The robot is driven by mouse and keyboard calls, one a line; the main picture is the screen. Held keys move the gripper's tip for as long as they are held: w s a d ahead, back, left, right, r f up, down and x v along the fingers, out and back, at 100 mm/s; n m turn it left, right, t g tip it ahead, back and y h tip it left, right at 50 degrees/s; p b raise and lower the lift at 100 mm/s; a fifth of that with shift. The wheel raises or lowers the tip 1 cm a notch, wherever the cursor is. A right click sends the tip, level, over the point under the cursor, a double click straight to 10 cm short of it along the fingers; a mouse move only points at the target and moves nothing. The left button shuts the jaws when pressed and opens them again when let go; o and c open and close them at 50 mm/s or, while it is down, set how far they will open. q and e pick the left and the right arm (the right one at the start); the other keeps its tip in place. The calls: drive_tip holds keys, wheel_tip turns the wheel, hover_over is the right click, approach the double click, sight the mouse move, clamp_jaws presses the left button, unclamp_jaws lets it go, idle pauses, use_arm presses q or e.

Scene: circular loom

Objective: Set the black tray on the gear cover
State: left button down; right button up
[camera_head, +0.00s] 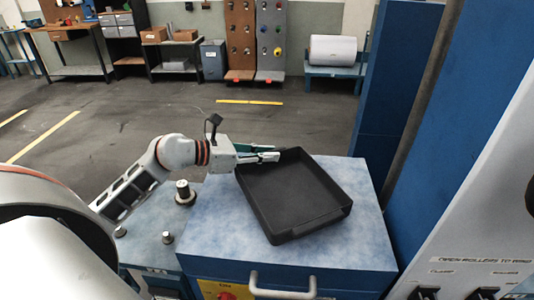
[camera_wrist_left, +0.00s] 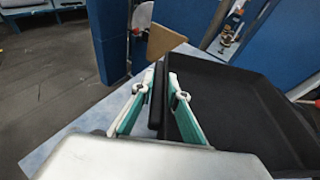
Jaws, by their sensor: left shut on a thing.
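The black tray (camera_head: 292,198) is a shallow open box, empty inside, over the blue speckled top of the gear cover (camera_head: 358,222) in the head view. I cannot tell whether it rests flat on that top or hangs just above it. My left gripper (camera_head: 276,155) is shut on the tray's far-left wall. In the left wrist view the two fingers (camera_wrist_left: 160,95) pinch the wall of the tray (camera_wrist_left: 235,105), one inside and one outside. My right gripper is in neither view.
A blue column (camera_head: 378,90) and a grey panel (camera_head: 480,190) stand close on the right. A metal handle (camera_head: 282,289) is on the cover's front. A lower blue surface with metal knobs (camera_head: 184,192) lies to the left. Open floor lies behind.

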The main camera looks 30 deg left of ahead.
use_arm(q)
drive_tip(key=shift+f+b, duration=0.3)
drive_tip(key=shift+f, duration=0.1)
drive_tip(key=c, duration=1.9)
unclamp_jaws()
drive_tip(key=v, duration=1.2)
